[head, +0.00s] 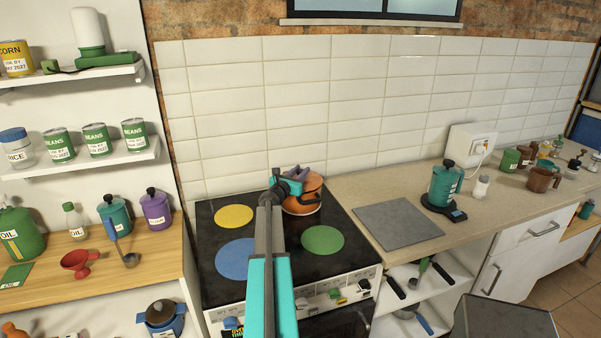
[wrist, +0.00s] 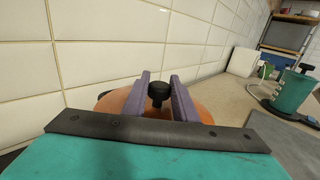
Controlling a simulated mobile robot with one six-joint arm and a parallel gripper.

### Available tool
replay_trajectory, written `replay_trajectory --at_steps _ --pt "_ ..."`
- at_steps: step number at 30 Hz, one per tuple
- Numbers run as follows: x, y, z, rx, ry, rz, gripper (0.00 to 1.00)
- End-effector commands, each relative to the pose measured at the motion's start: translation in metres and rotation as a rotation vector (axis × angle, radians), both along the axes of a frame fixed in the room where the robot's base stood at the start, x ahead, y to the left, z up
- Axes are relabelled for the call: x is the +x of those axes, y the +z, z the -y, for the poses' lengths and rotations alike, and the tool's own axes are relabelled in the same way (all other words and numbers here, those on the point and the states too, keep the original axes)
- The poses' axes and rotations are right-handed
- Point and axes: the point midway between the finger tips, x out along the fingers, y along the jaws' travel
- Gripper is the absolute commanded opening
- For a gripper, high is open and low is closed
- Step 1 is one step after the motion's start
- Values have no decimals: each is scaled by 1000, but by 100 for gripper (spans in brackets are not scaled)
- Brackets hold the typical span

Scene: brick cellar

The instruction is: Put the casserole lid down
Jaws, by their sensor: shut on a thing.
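An orange casserole (head: 308,203) stands at the back right of the black hob, partly hidden by my arm and gripper. Its orange lid (wrist: 120,101) shows in the wrist view as a dome with a black knob (wrist: 158,92) on top. My gripper (head: 290,182) is over the casserole, its two purple fingers on either side of the knob; it also shows in the wrist view (wrist: 159,95), shut on the knob. I cannot tell whether the lid touches the pot rim, as my gripper hides much of it.
The hob (head: 287,266) has yellow, blue and green discs, which are bare. A grey square slab (head: 398,225) lies empty on the counter to the right. Beyond it are a teal canister (head: 445,186) on a dark base and a white shaker (head: 481,187). The tiled wall is close behind.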

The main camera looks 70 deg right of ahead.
Motion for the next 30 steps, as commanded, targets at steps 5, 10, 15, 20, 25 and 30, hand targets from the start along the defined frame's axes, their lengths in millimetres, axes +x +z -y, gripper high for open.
replay_trajectory --at_steps 5,10,15,20,25,30 --pt "0 -4 0 -1 0 0 0" --pt "0 -7 0 -1 0 0 0" --pt "0 -10 0 -1 0 0 0" --pt "0 -10 0 0 0 0 27" --pt "0 -10 0 0 0 0 44" --pt "0 -10 0 0 0 0 44"
